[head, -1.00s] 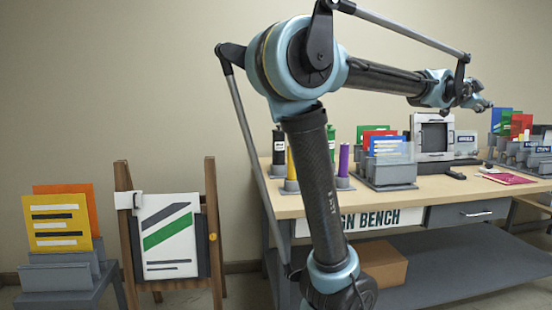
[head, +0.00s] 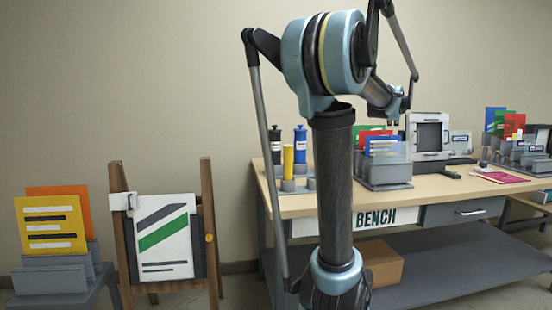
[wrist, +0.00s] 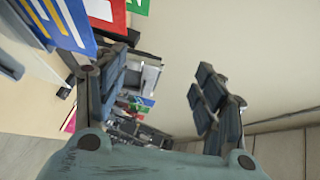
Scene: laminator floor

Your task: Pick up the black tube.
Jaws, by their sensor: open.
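The black tube (head: 276,145) with a pale label stands upright in a grey holder at the left end of the bench, in the head view. A blue tube (head: 300,146) and a shorter yellow tube (head: 288,161) stand close beside it. My gripper is open and empty between its fingers in the wrist view (wrist: 160,95). In the head view the end of my arm is over the bench, right of the tubes, with the fingers hard to make out. I do not see the black tube in the wrist view.
Card holders with blue, red and green cards (head: 385,150) and a grey framed device (head: 428,132) stand on the bench (head: 440,190). A wooden easel with a striped board (head: 163,235) and a rack with yellow and orange cards (head: 52,228) are at left.

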